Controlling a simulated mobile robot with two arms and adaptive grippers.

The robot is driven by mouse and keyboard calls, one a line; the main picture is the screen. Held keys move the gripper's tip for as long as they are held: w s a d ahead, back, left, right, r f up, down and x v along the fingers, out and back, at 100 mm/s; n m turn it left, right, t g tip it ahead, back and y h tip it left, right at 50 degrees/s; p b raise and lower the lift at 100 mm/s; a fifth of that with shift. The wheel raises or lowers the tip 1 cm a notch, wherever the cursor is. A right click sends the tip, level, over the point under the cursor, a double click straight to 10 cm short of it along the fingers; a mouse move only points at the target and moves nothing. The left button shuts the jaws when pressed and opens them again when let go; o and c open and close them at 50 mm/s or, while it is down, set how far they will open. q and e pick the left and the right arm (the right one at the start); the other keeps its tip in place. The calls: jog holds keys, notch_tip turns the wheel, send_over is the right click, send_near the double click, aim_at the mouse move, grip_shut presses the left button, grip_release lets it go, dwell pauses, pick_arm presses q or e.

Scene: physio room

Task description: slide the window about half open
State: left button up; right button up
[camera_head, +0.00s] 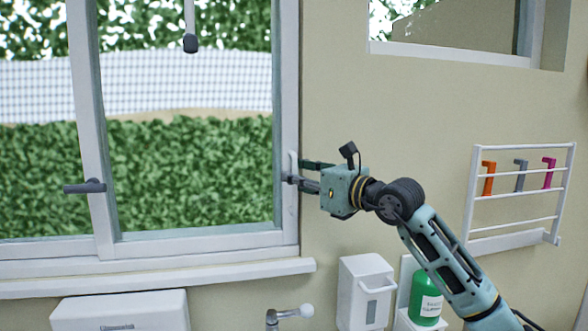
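The window (185,240) fills the left of the view, with a pale frame and a hedge and white fence showing through it. Its right-hand pane sits up against the right side of the frame, with no gap visible there. A slim pale upright handle (293,205) is on that right edge. A dark lever handle (86,187) is on the left upright. My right gripper (294,172) reaches in from the right, its fingers pointing left at the upright handle. The fingers are apart, one above the other, with their tips at the handle; contact is unclear. My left gripper is out of view.
A window sill (160,277) runs below. Under it are a white dispenser (110,312), a tap (290,314), a white wall box (366,292) and a green bottle (426,298). A white wall rack (515,215) with coloured hooks hangs right of my arm.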

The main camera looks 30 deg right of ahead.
jog(key=shift+w+a, duration=0.15)
jog(key=shift+w, duration=0.2)
jog(key=shift+c, duration=0.5)
grip_shut()
